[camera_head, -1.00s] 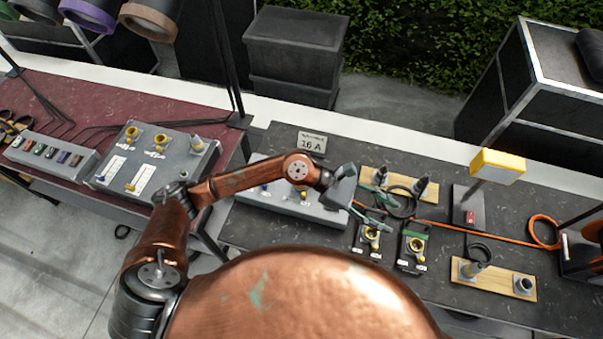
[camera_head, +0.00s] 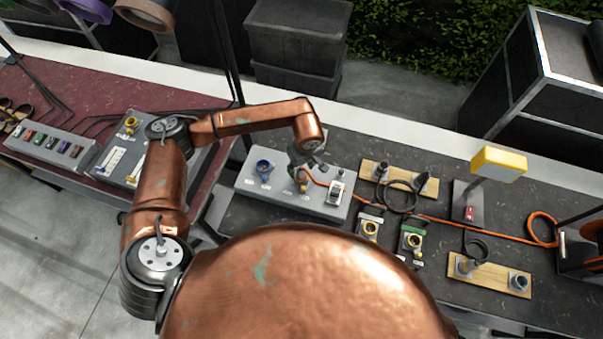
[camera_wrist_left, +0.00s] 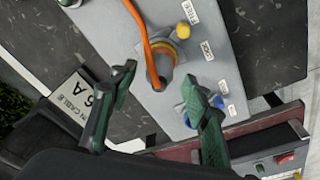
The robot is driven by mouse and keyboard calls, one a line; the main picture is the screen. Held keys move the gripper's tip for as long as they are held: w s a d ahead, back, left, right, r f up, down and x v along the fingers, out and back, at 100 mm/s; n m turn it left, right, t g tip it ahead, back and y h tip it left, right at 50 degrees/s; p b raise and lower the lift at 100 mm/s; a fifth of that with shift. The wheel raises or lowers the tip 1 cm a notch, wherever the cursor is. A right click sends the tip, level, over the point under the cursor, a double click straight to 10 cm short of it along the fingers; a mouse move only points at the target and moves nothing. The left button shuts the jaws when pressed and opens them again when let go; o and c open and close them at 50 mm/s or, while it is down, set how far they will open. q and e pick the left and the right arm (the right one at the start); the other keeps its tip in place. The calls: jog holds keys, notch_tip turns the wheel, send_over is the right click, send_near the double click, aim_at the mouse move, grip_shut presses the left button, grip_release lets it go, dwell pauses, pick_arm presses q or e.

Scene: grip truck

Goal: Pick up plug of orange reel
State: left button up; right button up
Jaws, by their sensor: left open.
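The plug (camera_wrist_left: 157,79) of the orange reel shows in the left wrist view as a dark end on the orange cable (camera_wrist_left: 145,36). It stands at a yellow-ringed socket (camera_wrist_left: 176,50) on the grey panel; I cannot tell whether it is fully seated. My left gripper (camera_wrist_left: 158,108) is open, its two green-grey fingers on either side of the plug and apart from it. In the head view the left gripper (camera_head: 302,172) hangs over the grey panel (camera_head: 262,202), partly hiding the plug. The orange reel (camera_head: 590,238) is at the right edge. My right gripper is not in view.
Blue sockets (camera_head: 263,167) sit on the panel's left. A yellow-topped lamp (camera_head: 498,163) rises above the table. The black table front is partly hidden by my body.

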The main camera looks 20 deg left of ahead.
pick_arm(q)
jog(key=shift+w+f, duration=0.15)
jog(key=shift+f, duration=1)
jog(key=shift+c, duration=0.7)
grip_shut()
